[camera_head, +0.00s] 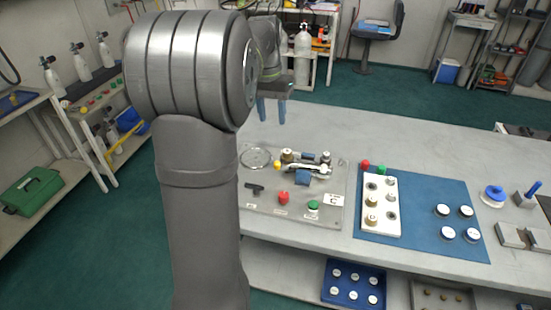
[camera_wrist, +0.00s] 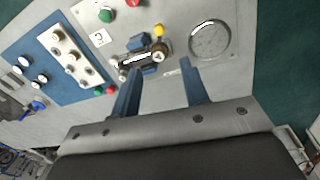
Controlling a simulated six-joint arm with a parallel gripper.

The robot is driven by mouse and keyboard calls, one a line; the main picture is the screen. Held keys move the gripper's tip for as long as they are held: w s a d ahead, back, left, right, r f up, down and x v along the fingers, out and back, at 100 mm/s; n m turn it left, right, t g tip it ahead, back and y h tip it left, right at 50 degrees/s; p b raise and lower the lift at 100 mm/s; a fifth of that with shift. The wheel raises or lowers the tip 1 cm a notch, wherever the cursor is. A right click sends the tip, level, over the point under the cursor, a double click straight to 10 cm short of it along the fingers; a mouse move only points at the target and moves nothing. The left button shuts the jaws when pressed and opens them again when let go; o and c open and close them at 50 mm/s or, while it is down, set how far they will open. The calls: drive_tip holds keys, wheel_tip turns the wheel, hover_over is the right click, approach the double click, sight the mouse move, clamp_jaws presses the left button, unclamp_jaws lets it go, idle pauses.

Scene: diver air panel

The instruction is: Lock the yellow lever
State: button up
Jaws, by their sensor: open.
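A small yellow knob (camera_head: 277,165), which looks like the yellow lever's end, sits at the left of a metal valve assembly (camera_head: 318,168) on a grey panel (camera_head: 333,184). In the wrist view, the yellow knob (camera_wrist: 158,30) stands beside the valve assembly (camera_wrist: 134,62), between it and a round glass gauge (camera_wrist: 210,40). The lever's shaft and its exact position are too small to tell. My gripper (camera_head: 271,110) is open and empty, with blue fingers pointing down above the table behind the panel. In the wrist view, my gripper (camera_wrist: 160,67) has its fingers spread, apart from the knob.
The panel also carries a red knob (camera_head: 284,198), a green knob (camera_head: 313,206) and a black T-handle (camera_head: 255,188). A blue mat (camera_head: 415,204) to the right holds a white block (camera_head: 379,216) and several round caps. The bench's back strip is clear.

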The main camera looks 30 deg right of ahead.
sight(277, 162)
drive_tip(key=shift+t+y, duration=0.3)
drive_tip(key=shift+t, duration=0.1)
drive_tip(key=f, duration=0.5)
drive_tip(key=s+f, duration=0.1)
drive_tip(key=f, duration=0.4)
drive_tip(key=d+f, duration=0.1)
drive_tip(key=f, duration=0.5)
drive_tip(key=shift+s, duration=0.2)
